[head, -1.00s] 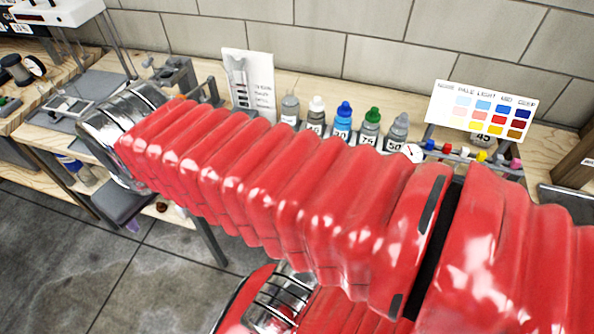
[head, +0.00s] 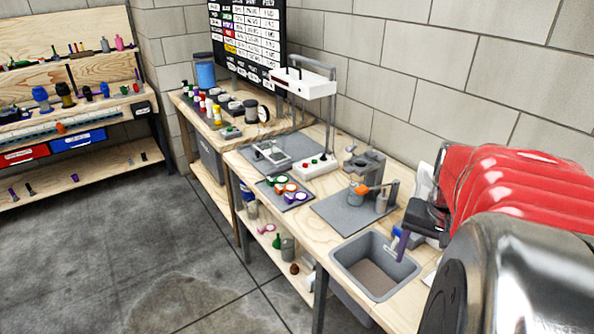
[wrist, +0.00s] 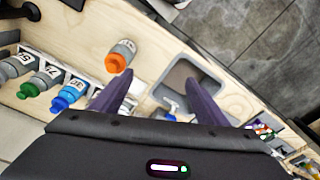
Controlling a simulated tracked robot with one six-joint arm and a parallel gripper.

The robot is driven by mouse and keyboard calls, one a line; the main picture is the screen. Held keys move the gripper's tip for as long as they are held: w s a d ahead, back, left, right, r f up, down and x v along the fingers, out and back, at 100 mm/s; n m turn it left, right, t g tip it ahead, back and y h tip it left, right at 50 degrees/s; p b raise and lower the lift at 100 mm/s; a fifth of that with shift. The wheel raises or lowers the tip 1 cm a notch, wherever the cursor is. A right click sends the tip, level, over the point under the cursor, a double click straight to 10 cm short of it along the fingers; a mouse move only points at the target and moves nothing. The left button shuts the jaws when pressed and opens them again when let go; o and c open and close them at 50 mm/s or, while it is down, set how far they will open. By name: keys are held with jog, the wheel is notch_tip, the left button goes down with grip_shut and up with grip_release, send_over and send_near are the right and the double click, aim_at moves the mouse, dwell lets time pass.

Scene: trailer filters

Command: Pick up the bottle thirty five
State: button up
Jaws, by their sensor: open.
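A bottle with an orange cap and a white label (wrist: 121,56) is on the wooden bench in the wrist view, left of the sink. Its number is too blurred to read surely, so I cannot tell if it is bottle thirty five. My gripper (wrist: 160,85) is open and empty, its purple fingers above the bench with the bottle ahead and to the left of them. My gripper also shows at the right of the head view (head: 402,243), by the sink. Bottles with blue (wrist: 67,93), green (wrist: 38,80) and grey (wrist: 14,67) caps stand in a row at left.
The grey sink (head: 376,262) is set into the bench. A grey mat (head: 345,212) with a small stand lies behind it. A dark tray (head: 283,194) holds several coloured caps. A white lamp frame (head: 302,83) rises at the back. Concrete floor is open at left.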

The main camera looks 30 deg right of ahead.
jog(key=s+d+f+m, duration=0.1)
jog(key=s+d, duration=0.1)
jog(key=s+d+f+m, duration=0.1)
jog(key=s+d, duration=0.2)
jog(key=s+d+f+m+y, duration=0.1)
jog(key=s+d, duration=0.1)
jog(key=shift+s+d+g, duration=0.2)
jog(key=shift+d+g, duration=0.05)
jog(key=shift+g, duration=0.15)
notch_tip(320, 180, down, 8)
jog(key=shift+w+f, duration=0.1)
jog(key=shift+f, duration=0.15)
jog(key=shift+f, duration=0.1)
jog(key=shift+w+f, duration=0.15)
jog(key=shift+f, duration=2.35)
jog(key=shift+c, duration=0.4)
jog(key=c, duration=1.3)
